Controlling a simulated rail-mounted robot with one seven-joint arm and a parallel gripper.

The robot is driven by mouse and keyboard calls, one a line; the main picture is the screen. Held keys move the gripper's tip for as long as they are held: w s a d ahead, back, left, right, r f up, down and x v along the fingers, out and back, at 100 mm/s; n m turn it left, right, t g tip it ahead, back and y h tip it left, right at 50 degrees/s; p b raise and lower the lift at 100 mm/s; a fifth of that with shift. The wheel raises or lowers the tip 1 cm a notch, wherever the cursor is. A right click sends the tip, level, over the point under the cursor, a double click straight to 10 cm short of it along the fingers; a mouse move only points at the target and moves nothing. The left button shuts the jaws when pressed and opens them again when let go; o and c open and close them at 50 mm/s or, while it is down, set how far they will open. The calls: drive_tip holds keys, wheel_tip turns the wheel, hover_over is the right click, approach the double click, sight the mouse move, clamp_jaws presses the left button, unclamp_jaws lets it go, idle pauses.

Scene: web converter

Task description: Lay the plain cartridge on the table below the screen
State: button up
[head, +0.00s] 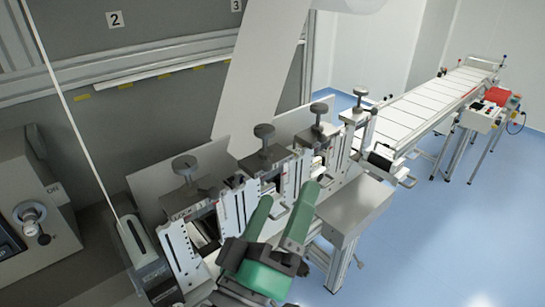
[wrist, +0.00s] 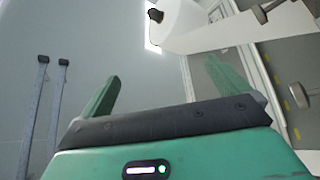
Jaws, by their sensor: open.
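My gripper (head: 288,193) is open with its green fingers apart, above the front side of the machine line. It also shows in the wrist view (wrist: 162,70), with nothing between the fingers. I cannot pick out the plain cartridge for sure in either view. Several metal units with dark knobs on top (head: 264,150) stand in a row just behind and left of my gripper.
A white web (head: 262,65) hangs down behind the units. Its roll (wrist: 193,28) shows in the wrist view. A conveyor (head: 432,100) runs to the back right. A control panel (head: 38,215) stands at left. The blue floor (head: 455,235) is clear at right.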

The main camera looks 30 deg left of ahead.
drive_tip(key=s+d+r+m+t+h, duration=0.1)
drive_tip(key=s+d+r+m, duration=0.1)
drive_tip(key=d+r+m, duration=0.4)
drive_tip(key=s+d+r+m+t+h, duration=0.1)
drive_tip(key=s+d+r+m+h, duration=0.1)
drive_tip(key=d+r+m, duration=0.3)
drive_tip(key=d+r, duration=0.3)
drive_tip(key=d, duration=0.4)
drive_tip(key=shift+s+r+m+h, duration=0.3)
drive_tip(key=shift+m, duration=0.1)
drive_tip(key=shift+a, duration=0.1)
